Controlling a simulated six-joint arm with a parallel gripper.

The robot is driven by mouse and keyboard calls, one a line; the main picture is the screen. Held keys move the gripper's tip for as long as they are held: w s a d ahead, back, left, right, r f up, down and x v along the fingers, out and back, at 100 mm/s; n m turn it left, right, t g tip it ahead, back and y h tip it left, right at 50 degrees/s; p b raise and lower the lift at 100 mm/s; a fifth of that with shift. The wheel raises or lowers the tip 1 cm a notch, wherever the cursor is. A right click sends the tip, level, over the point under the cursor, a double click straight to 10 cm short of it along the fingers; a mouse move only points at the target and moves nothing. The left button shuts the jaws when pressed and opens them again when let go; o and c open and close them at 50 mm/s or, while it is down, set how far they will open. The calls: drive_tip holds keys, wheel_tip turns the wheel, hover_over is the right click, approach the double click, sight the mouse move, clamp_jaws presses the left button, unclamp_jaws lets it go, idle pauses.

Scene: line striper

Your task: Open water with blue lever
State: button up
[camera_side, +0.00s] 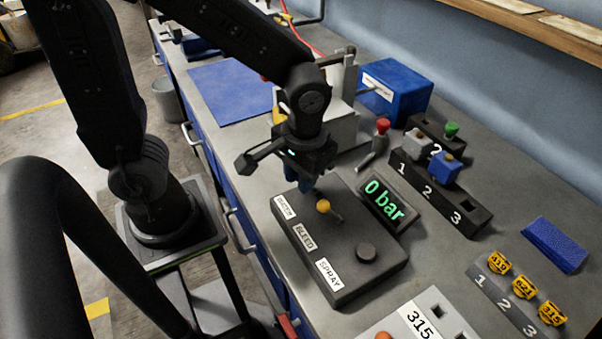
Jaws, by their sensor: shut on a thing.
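A dark control box (345,240) lies on the bench with white labels along its left edge; I read BLEED and SPRAY, and the far label is too small to read surely. My gripper (303,182) points down over the box's far end. It is shut on the blue lever (306,187), which shows as a small blue part at the fingers and is mostly hidden by them. A lever with a yellow knob (323,206) stands just nearer, apart from the jaws. A round black knob (366,252) sits by the SPRAY end. The display (385,201) reads 0 bar.
A numbered dark rack (470,215) with coloured-capped blocks stands right of the display. A red-topped item (381,130) and a blue box (405,85) are behind. Yellow numbered tags (523,290) and a 315 plate (420,318) lie at the front right.

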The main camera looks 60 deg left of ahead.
sight(318, 189)
clamp_jaws()
drive_tip(key=shift+w, duration=0.1)
drive_tip(key=w+g, duration=0.1)
drive_tip(key=g, duration=0.2)
drive_tip(key=shift+w+r, duration=0.3)
drive_tip(key=shift+w, duration=0.05)
drive_tip(key=w+g, duration=0.1)
drive_tip(key=g, duration=0.2)
drive_tip(key=shift+w+r, duration=0.1)
drive_tip(key=shift+w, duration=0.25)
drive_tip(key=w+g, duration=0.2)
drive_tip(key=g, duration=0.1)
drive_tip(key=shift+f, duration=0.2)
drive_tip(key=shift+w+f+g, duration=0.15)
drive_tip(key=shift+w+g, duration=0.2)
drive_tip(key=shift+g, duration=0.4)
drive_tip(key=shift+w+f+g, duration=0.1)
drive_tip(key=shift+w+g, duration=0.25)
drive_tip(key=shift+g, duration=0.4)
